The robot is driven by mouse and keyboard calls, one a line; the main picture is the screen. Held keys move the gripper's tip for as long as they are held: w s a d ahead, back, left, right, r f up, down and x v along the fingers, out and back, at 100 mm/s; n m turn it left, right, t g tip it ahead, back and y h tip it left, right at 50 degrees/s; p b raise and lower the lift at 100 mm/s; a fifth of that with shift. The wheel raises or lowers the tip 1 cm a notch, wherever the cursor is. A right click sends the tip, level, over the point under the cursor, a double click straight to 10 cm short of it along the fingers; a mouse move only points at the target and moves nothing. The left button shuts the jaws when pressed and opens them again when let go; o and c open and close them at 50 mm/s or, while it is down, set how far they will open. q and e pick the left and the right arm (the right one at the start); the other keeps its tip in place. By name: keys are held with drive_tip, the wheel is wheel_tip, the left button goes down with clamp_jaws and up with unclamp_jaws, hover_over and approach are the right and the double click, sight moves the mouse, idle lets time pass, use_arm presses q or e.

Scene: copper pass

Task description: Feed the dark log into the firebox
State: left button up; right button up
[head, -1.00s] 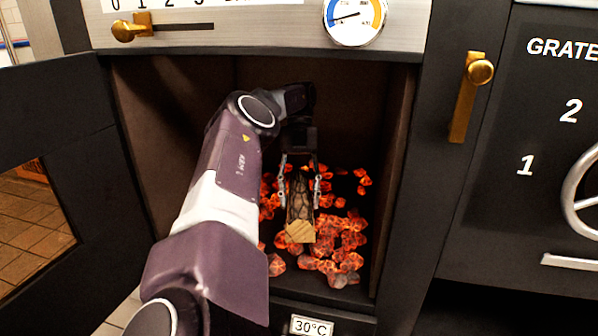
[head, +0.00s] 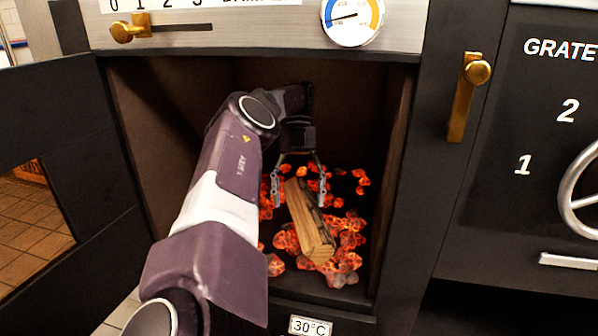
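The log (head: 308,222) lies on the glowing embers inside the firebox (head: 388,150). It has dark bark along its right side and pale split wood on its top and near end. My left arm reaches into the firebox from the left. My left gripper (head: 299,198) is open, with its fingers spread on either side of the log's far end and apart from it. My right gripper is not in view.
Red embers (head: 348,240) cover the firebox floor. The firebox door (head: 70,170) stands open at the left. A brass latch (head: 467,95) is on the right frame, beside the grate panel (head: 540,120) with a wheel. A dial gauge (head: 352,18) is above.

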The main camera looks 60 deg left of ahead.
use_arm(q)
drive_tip(key=shift+s+d+r, duration=0.15)
drive_tip(key=shift+s+d, duration=0.2)
drive_tip(key=shift+d, duration=0.05)
drive_tip(key=shift+s+d+r, duration=0.1)
drive_tip(key=shift+s+d, duration=0.15)
drive_tip(key=shift+d, duration=0.45)
drive_tip(key=s+d+r+p, duration=0.2)
drive_tip(key=s+d+p, duration=0.4)
drive_tip(key=d+p, duration=0.6)
drive_tip(key=s+d+r+p, duration=0.2)
drive_tip(key=s+d+p, duration=0.4)
drive_tip(key=d+p, duration=0.6)
drive_tip(key=p, duration=0.4)
drive_tip(key=shift+d, duration=0.3)
